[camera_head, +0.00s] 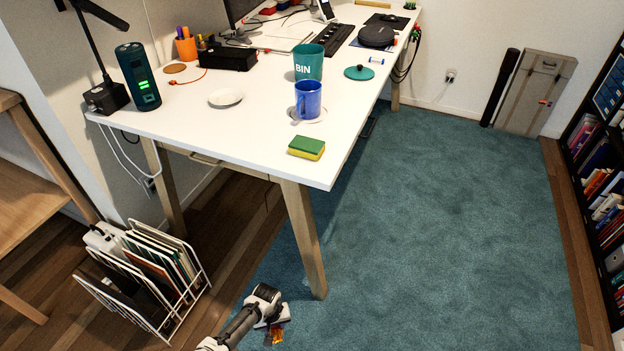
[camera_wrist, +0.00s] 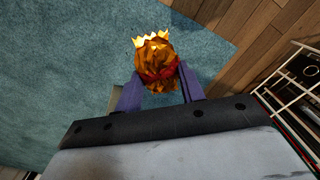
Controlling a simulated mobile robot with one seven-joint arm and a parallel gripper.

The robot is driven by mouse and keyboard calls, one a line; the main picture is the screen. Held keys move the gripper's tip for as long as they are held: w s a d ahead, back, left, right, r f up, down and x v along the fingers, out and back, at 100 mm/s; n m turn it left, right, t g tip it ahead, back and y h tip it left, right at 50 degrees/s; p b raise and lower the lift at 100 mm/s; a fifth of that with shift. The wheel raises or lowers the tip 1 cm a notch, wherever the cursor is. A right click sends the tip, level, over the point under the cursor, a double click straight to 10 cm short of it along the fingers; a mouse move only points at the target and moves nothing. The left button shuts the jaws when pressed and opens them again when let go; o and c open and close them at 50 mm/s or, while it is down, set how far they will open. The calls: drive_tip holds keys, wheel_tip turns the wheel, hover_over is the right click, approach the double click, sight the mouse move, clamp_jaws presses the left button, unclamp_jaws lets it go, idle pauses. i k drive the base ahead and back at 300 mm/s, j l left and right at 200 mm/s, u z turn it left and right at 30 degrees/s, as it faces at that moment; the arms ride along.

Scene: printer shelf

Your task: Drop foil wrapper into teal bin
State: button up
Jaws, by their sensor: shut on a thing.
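The foil wrapper (camera_wrist: 155,57) is crumpled, gold-orange with a red patch and a jagged edge. My gripper (camera_wrist: 158,88) is shut on it, one finger on each side, in the wrist view. In the head view my gripper (camera_head: 272,325) is low beside the front leg of the desk, over the carpet's edge, with the orange wrapper (camera_head: 276,335) at its tip. The teal bin (camera_head: 308,62) marked BIN stands upright on the white desk, behind a blue mug (camera_head: 307,100). The inside of the bin is mostly hidden.
The white desk (camera_head: 190,115) also bears a green-and-yellow sponge (camera_head: 306,148), a white dish (camera_head: 225,97), a teal lid (camera_head: 359,73) and a dark speaker (camera_head: 138,77). A wire file rack (camera_head: 150,280) stands left of my gripper. The teal carpet (camera_head: 460,220) is clear.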

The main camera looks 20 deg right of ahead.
sight(311, 77)
drive_tip(key=k+u, duration=0.1)
drive_tip(key=k, duration=0.55)
drive_tip(key=u, duration=1)
drive_tip(key=l+u, duration=0.1)
drive_tip(key=l, duration=5.15)
drive_tip(key=k, duration=0.05)
